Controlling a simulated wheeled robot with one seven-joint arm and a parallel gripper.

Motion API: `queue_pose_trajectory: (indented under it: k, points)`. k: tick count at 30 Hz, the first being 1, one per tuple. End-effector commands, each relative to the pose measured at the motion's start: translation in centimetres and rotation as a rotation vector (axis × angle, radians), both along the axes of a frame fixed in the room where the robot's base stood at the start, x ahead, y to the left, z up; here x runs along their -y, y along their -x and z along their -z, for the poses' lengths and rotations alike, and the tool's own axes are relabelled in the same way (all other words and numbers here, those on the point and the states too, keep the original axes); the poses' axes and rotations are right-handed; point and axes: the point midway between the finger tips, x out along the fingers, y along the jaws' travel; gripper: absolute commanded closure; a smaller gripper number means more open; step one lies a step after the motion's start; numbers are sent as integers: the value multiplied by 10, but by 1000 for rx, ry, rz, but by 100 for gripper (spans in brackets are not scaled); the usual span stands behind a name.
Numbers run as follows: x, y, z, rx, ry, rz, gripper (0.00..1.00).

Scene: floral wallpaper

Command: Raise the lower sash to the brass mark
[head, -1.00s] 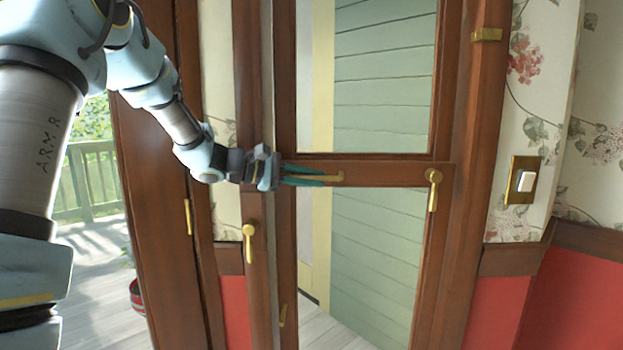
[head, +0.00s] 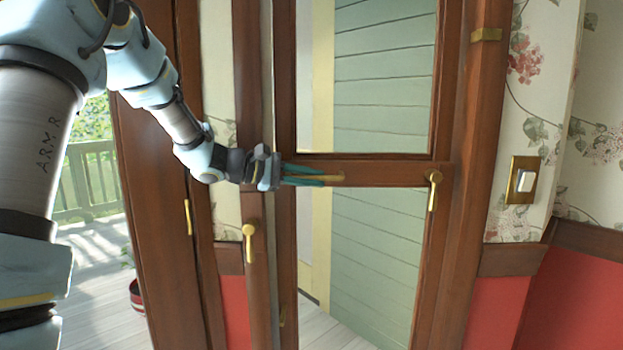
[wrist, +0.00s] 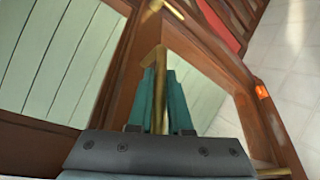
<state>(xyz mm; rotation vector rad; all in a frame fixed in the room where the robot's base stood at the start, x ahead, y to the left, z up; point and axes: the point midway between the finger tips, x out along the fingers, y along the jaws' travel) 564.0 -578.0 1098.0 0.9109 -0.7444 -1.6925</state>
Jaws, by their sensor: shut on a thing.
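The window has brown wooden sashes with a horizontal rail (head: 392,173) across its middle. A brass lift handle (head: 337,178) sits at the left part of this rail. My gripper (head: 310,176) reaches in from the left, its teal fingers shut on the handle. In the wrist view the brass handle (wrist: 159,95) runs between the two teal fingers. A brass mark (head: 487,34) is a band on the right frame post, well above the rail. The glass below the rail shows green siding.
Brass levers hang at the rail's right end (head: 434,188) and on the left post (head: 249,241). A light switch (head: 523,180) is on the floral wall at right. An open doorway at left shows a porch railing (head: 90,178).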

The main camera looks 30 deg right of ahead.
Motion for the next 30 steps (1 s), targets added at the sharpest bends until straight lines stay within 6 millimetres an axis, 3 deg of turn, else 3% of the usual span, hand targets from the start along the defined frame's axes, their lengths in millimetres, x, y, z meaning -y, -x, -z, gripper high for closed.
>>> queue_pose_trajectory:
  k: [5, 11, 24, 30]
  points:
    - [0, -1, -8, 3, 3, -2, 100]
    - [0, -1, -43, 8, 5, -2, 100]
    - [0, -1, -188, 9, 8, -1, 100]
    - [0, 0, -243, 7, 7, -1, 100]
